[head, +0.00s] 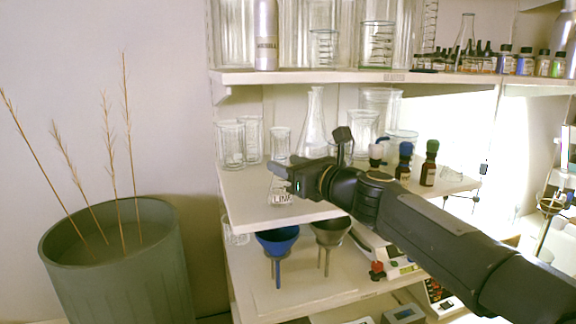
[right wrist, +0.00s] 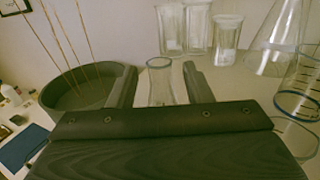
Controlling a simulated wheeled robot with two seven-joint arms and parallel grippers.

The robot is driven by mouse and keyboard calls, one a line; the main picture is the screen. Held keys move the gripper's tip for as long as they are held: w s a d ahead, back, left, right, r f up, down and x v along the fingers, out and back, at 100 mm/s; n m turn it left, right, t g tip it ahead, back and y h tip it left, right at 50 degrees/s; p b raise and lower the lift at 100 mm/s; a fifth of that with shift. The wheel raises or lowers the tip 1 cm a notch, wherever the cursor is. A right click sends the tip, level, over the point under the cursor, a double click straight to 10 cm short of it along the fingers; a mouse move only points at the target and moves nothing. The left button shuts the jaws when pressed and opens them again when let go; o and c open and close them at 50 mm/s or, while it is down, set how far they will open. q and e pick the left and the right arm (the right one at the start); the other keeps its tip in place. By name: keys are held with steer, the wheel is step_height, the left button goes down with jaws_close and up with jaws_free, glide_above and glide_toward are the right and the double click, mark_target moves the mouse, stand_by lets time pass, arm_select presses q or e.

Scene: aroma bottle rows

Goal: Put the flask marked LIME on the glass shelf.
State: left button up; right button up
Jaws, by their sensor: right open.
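The clear flask marked LIME (head: 282,197) is upright at the front left of the middle shelf (head: 240,187), which bears glassware. Its upper part is hidden behind my right gripper (head: 284,174) in the head view. In the right wrist view, the flask's clear neck and body (right wrist: 160,84) show between the two fingers of my right gripper (right wrist: 159,72). The fingers are open, with a gap visible on either side of the neck. Its lower part is hidden behind the gripper body. My left gripper is not in view.
Clear beakers (head: 231,144) and a tall conical flask (head: 314,125) stand behind on the same shelf. Dark dropper bottles (head: 429,165) stand to the right. A blue funnel (head: 277,241) is below. A grey-green planter (head: 115,262) with dry stalks stands left.

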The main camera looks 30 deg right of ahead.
steer(key=s+d+b, duration=0.1)
steer(key=s, duration=1)
steer(key=shift+s+d, duration=0.3)
steer(key=shift+d, duration=0.1)
steer(key=s+a+f+n+g+y, duration=0.1)
steer(key=s+a+f+n+g, duration=0.4)
steer(key=f+n, duration=0.4)
steer(key=s+a+f+n+g+y, duration=0.2)
steer(key=a+f+n, duration=0.5)
steer(key=f+n, duration=0.2)
steer(key=s+a+f+n+g+h, duration=0.2)
steer(key=s+f+n+g, duration=0.3)
steer(key=s+f+n, duration=0.4)
step_height(320, 180, down, 4)
steer(key=n, duration=0.5)
steer(key=shift+s+a+f+n, duration=0.15)
steer(key=shift+a+n, duration=0.15)
steer(key=shift+a, duration=0.1)
